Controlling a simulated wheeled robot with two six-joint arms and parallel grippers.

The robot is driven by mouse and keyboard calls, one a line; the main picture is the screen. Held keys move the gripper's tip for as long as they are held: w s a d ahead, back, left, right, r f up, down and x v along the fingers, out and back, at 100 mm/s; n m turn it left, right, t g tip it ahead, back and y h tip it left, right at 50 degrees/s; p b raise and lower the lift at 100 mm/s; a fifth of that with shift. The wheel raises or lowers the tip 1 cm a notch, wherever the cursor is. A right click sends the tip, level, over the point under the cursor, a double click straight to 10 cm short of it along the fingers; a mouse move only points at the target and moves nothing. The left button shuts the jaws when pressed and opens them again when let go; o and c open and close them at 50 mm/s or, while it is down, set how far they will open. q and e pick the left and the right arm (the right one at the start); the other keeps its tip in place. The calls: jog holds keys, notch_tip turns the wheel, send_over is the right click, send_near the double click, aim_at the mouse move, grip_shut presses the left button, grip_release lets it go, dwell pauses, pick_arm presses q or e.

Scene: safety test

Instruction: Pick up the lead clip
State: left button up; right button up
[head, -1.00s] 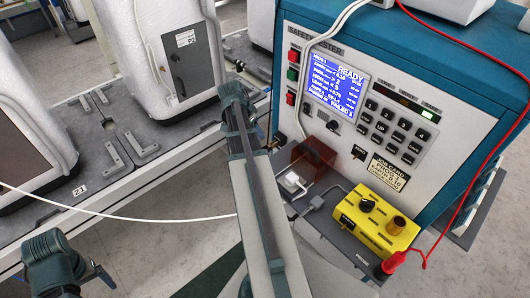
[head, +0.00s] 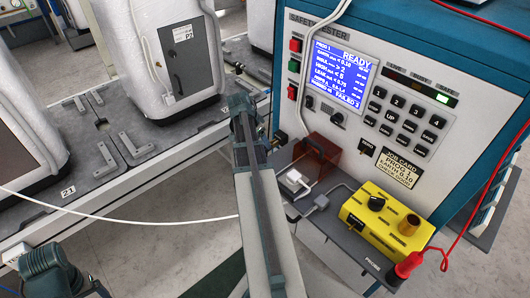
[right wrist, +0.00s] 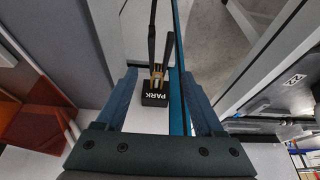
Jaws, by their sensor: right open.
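In the right wrist view, a clip (right wrist: 157,74) with copper-coloured jaws and two long black arms sits at a black block marked PARK (right wrist: 154,97). I take it to be the lead clip. My right gripper (right wrist: 159,80) is open, with one blue finger on each side of the block and clip. I see no contact between fingers and clip. In the head view my right arm reaches up beside the tester, and its fingers cannot be made out. Only a teal part of my left arm shows at the lower left; its gripper is out of view.
The blue and white tester (head: 470,110) shows READY on its screen (head: 340,77). Its shelf holds a yellow box (head: 385,222), a red probe (head: 408,265) and a brown translucent cover (head: 316,155). White appliances (head: 135,50) stand on the grey bench (head: 120,150) at left.

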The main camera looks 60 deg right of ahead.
jog(key=b+x, duration=0.3)
jog(key=x, duration=0.1)
jog(key=shift+s+a+f, duration=0.1)
jog(key=shift+a, duration=0.05)
jog(key=shift+c, duration=0.3)
grip_shut()
notch_tip(320, 180, up, 10)
jog(key=p, duration=1)
jog(key=shift+a, duration=0.15)
